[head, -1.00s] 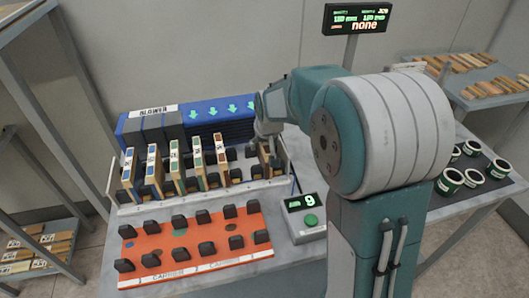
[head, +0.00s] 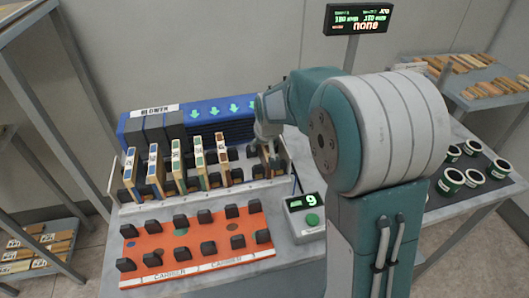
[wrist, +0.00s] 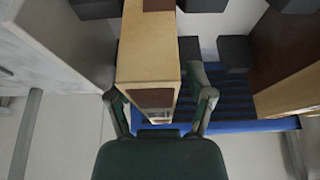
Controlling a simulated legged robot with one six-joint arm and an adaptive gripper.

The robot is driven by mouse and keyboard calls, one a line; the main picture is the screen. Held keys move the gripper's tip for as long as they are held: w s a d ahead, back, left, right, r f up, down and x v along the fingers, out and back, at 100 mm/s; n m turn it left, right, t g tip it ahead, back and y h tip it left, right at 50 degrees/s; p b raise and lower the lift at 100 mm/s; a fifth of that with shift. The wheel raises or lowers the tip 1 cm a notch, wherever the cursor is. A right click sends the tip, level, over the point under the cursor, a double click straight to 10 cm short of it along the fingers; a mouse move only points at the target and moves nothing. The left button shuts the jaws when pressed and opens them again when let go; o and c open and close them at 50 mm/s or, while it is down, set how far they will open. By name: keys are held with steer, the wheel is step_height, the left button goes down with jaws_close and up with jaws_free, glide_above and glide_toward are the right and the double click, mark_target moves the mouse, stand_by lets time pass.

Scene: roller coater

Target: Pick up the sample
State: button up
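A wooden sample panel (wrist: 148,62) with a brown patch stands between the two fingers of my gripper (wrist: 160,95) in the wrist view. One finger lies on each side of it; whether both press on it I cannot tell. In the head view my gripper (head: 270,148) points down at the right end of the white rack (head: 205,192), and the panel there is mostly hidden. Several other upright panels stand in the rack, from a blue-marked one (head: 153,167) to a brown-marked one (head: 222,157) nearest my gripper.
An orange carrier board (head: 190,248) with black holders lies in front of the rack. A blue blower unit (head: 215,112) is behind. A button box (head: 307,220) showing 9 stands at right, and several cups (head: 451,181) sit on a black mat. The display (head: 358,20) reads "none".

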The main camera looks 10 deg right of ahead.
jaws_close()
steer(key=shift+r, duration=0.5)
step_height(320, 180, up, 2)
steer(key=shift+r, duration=0.2)
steer(key=s+r, duration=0.1)
steer(key=r, duration=0.1)
steer(key=s+r, duration=0.1)
steer(key=s, duration=0.1)
steer(key=s+r, duration=0.1)
steer(key=r, duration=0.1)
steer(key=shift+s+a+r, duration=0.15)
steer(key=shift+a+r, duration=0.15)
steer(key=s+a+r, duration=0.1)
steer(key=s+r, duration=0.3)
steer(key=s, duration=0.5)
steer(key=shift+s+a+r, duration=0.2)
steer(key=shift+s+r, duration=0.05)
steer(key=shift+s, duration=0.1)
